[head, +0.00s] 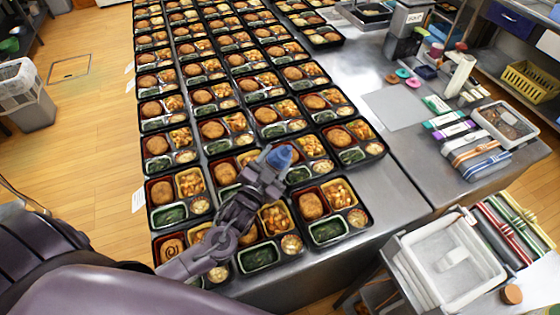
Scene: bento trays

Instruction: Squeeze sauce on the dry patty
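My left gripper (268,165) reaches in from the lower left over the front bento trays. It is shut on a blue sauce bottle (280,157), whose pointed blue end shows at the fingertips; the rest is mostly hidden by the gripper. The patty (170,249) in the nearest left tray has a dark swirl of sauce on it. The patty (161,191) in the tray behind it and the patty (311,205) in the front right tray show no clear swirl. Farther patties are too small to judge. My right gripper is not in view.
Rows of filled bento trays (327,243) cover the steel table (378,206). My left arm hides parts of the front trays. Packets (474,155) and a clear container (503,124) stand at right. A white bin (447,255) is at the lower right.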

